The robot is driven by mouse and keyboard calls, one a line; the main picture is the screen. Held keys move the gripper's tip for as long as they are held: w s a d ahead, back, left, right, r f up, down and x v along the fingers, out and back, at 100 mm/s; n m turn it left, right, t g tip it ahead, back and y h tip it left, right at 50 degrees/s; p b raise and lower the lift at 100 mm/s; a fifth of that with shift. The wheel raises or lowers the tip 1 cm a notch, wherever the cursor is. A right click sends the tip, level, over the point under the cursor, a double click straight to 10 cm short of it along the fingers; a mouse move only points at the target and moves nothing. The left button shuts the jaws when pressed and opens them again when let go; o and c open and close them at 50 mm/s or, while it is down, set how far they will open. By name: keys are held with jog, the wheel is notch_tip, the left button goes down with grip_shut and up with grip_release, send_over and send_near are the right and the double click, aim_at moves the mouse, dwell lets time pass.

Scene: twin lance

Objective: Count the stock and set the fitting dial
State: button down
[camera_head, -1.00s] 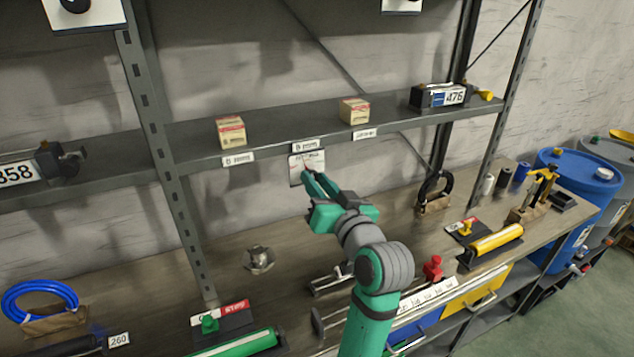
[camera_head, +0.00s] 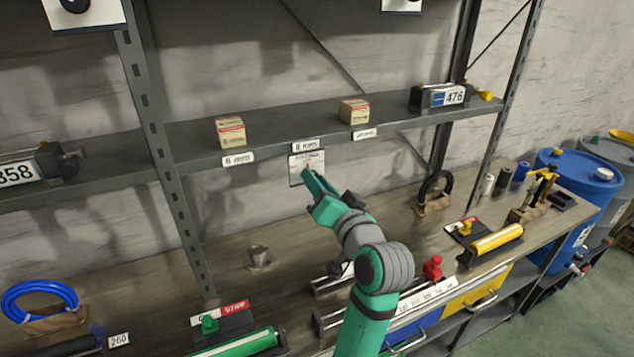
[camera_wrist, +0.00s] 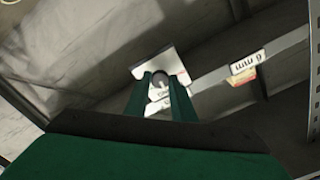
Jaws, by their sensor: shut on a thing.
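A white dial plate (camera_head: 296,161) hangs below the front lip of the middle shelf, under the middle label. My gripper (camera_head: 306,174) is at the plate and shut on its dark knob. The wrist view shows the plate (camera_wrist: 176,57) and the dark knob (camera_wrist: 159,78) between my fingertips (camera_wrist: 160,86); the dial's setting cannot be read. Two small cartons with red print stand on the shelf, a left carton (camera_head: 230,132) and a right carton (camera_head: 354,111). Labels sit on the lip: left (camera_head: 238,159), middle (camera_head: 305,146) and right (camera_head: 364,134).
The shelf (camera_head: 275,140) and its upright (camera_head: 165,150) are close to my arm. The bench below bears a blue hose coil (camera_head: 40,298), a metal cup (camera_head: 258,257), a red knob (camera_head: 432,268) and a yellow roller (camera_head: 495,239).

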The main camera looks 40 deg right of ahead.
jog(key=shift+d, duration=0.1)
jog(key=c, duration=1.5)
grip_release()
jog(key=v, duration=1.1)
jog(key=shift+d, duration=0.1)
